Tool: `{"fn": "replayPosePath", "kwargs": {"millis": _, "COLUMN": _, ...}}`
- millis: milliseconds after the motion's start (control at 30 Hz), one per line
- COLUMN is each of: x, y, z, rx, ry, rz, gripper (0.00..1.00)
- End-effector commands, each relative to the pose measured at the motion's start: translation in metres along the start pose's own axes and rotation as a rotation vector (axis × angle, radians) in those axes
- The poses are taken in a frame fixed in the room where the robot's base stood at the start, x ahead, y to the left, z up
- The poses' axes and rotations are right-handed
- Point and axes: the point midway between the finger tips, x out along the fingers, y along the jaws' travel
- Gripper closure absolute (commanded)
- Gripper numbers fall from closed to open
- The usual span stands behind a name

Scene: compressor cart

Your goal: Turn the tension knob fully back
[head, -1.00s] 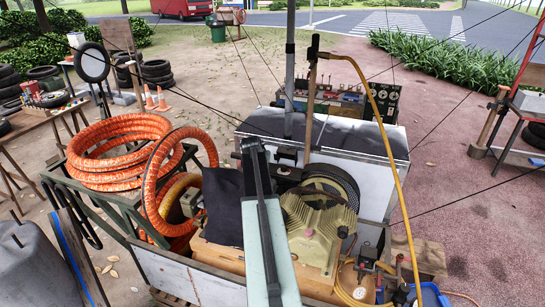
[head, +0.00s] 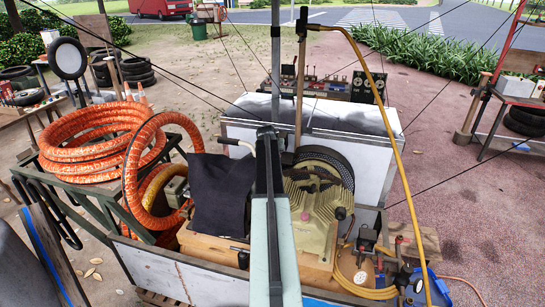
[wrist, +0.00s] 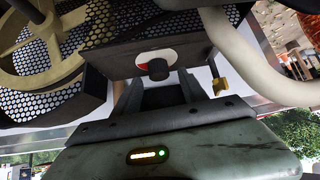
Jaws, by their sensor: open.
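The tension knob (wrist: 157,69) is a small dark round knob on a dark bracket plate, over a red and white marked disc, in the wrist view. My gripper (wrist: 160,88) is open below it in that view. Its two fingers stand apart to the left and right, and the knob shows just beyond the gap between them. I cannot tell whether the fingers touch it. In the head view my arm reaches up the middle of the picture. The knob and the fingertips are hidden there behind the arm and machine parts.
A perforated guard over a pulley wheel (wrist: 40,45) is close on the left in the wrist view. A thick pale bar (wrist: 240,55) is close on the right. In the head view the beige compressor (head: 318,225) stands right of my arm, a dark cloth (head: 222,195) left.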

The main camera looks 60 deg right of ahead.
Motion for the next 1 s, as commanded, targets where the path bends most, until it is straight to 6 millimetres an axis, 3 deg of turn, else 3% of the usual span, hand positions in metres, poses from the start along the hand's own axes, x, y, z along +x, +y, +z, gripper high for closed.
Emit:
{"fn": "replayPosePath", "kwargs": {"millis": 67, "x": 0.0143, "y": -0.0006, "z": 0.0019, "rx": 0.000, "ry": 0.000, "rz": 0.000, "gripper": 0.50}}
{"fn": "replayPosePath", "kwargs": {"millis": 333, "x": 0.0132, "y": -0.0009, "z": -0.0001, "rx": -0.001, "ry": 0.000, "rz": -0.001, "gripper": 0.52}}
{"fn": "replayPosePath", "kwargs": {"millis": 500, "x": 0.0131, "y": -0.0013, "z": 0.0000, "rx": -0.001, "ry": 0.000, "rz": -0.001, "gripper": 1.00}}
{"fn": "replayPosePath", "kwargs": {"millis": 1000, "x": 0.0125, "y": -0.0020, "z": 0.0008, "rx": -0.078, "ry": -0.001, "rz": -0.082, "gripper": 1.00}}
